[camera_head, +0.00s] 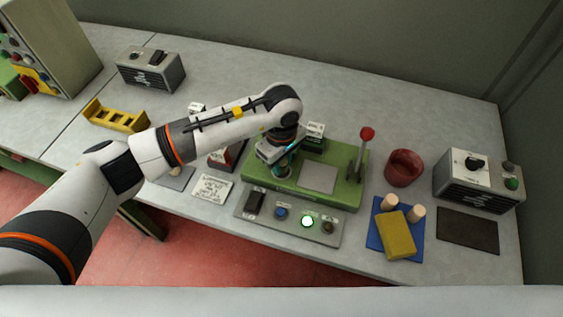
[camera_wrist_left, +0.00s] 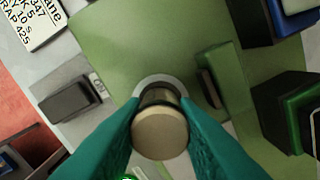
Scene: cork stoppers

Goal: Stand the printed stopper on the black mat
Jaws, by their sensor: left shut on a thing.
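My left gripper (camera_head: 285,164) is over the left part of the green machine base (camera_head: 330,195). In the left wrist view its two teal fingers are shut on a cork stopper (camera_wrist_left: 160,133), which shows its pale round end to the camera. The stopper is at a light ring-shaped seat (camera_wrist_left: 158,82) on the green base; I cannot tell whether it touches the seat. No print shows on it. In the head view the gripper hides this stopper. The black mat (camera_head: 467,230) lies bare at the right of the table. My right gripper is not in view.
A blue tray (camera_head: 376,241) holds two pale corks (camera_head: 416,213) and a yellow block (camera_head: 396,237), left of the mat. A red bowl (camera_head: 404,168), a red-knobbed lever (camera_head: 363,150) and a grey control box (camera_head: 478,180) stand nearby. A button panel (camera_head: 262,221) fronts the base.

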